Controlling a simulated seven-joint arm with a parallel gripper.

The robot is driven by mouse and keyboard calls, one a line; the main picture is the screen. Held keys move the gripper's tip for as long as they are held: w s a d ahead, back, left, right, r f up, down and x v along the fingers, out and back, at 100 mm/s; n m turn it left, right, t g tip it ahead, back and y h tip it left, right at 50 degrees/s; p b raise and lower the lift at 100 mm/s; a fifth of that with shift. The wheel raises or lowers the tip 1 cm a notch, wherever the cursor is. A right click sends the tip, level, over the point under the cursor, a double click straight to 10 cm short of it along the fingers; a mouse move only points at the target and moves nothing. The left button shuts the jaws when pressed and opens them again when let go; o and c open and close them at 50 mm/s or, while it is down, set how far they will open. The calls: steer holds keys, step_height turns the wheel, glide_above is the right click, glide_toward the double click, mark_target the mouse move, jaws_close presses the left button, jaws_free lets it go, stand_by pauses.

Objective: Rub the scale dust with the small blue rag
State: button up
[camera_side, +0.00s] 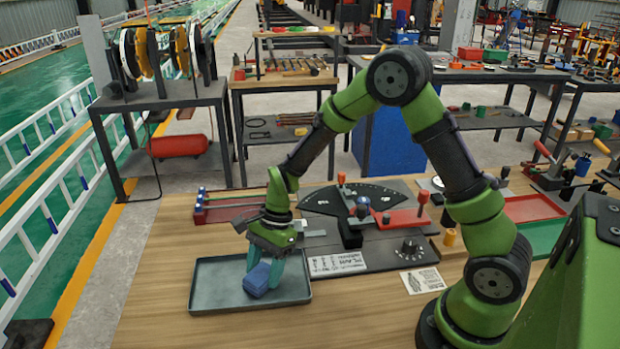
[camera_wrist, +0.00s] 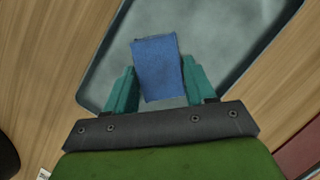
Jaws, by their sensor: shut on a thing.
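The small blue rag (camera_side: 257,279) is a folded block held between the teal fingers of my gripper (camera_side: 263,270), over the grey tray (camera_side: 205,297). In the wrist view the rag (camera_wrist: 157,66) sits between the two fingertips of my gripper (camera_wrist: 160,80), with the tray (camera_wrist: 235,20) below it. My gripper is shut on the rag. The tray floor has a mottled, cloudy grey look in the wrist view, which may be the scale dust. I cannot tell whether the rag touches the tray floor.
A bending plate with a dark fan-shaped scale (camera_side: 360,199) and red lever (camera_side: 405,218) stands behind and right of the tray. A white label (camera_side: 337,264) and a paper card (camera_side: 423,280) lie nearby. Bare wooden tabletop lies left and in front.

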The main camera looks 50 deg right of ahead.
mark_target(225, 287)
steer(key=shift+w+a, duration=2.7)
steer(key=shift+a, duration=0.05)
step_height(225, 287, up, 8)
steer(key=shift+d, duration=0.15)
